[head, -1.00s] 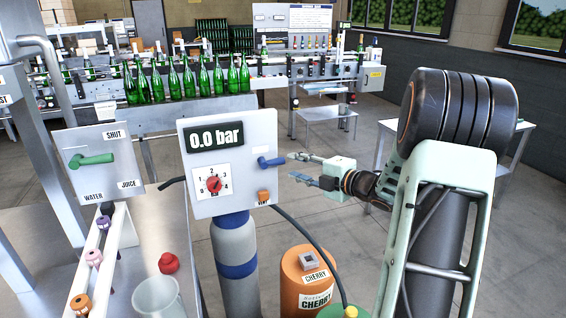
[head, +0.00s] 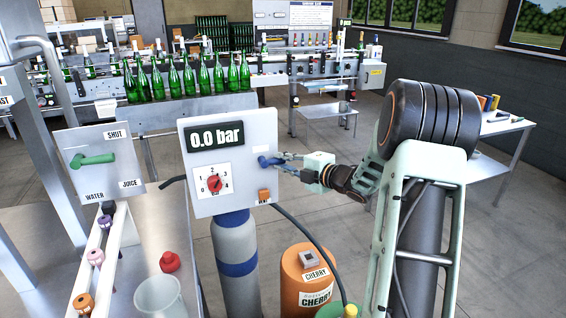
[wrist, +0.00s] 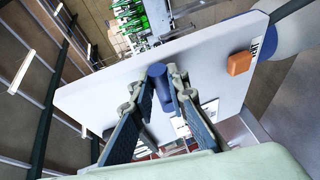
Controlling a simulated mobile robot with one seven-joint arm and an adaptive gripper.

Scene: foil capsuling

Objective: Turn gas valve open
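The gas valve is a short blue lever handle (head: 269,162) on the right side of a light grey gauge panel (head: 204,192), whose display reads 0.0 bar. In the wrist view the blue handle (wrist: 161,88) lies between my two fingers. My gripper (head: 287,164) has its fingertips at the handle's free end, one on each side. In the wrist view my gripper (wrist: 160,92) looks open around the handle. Whether either finger touches it is hard to tell.
An orange button (head: 264,196) sits below the handle. A black hose and an orange cherry cylinder (head: 303,262) are beneath. A panel with a green lever (head: 92,160) stands left. Green bottles (head: 190,80) line a conveyor behind. A side table (head: 500,124) stands right.

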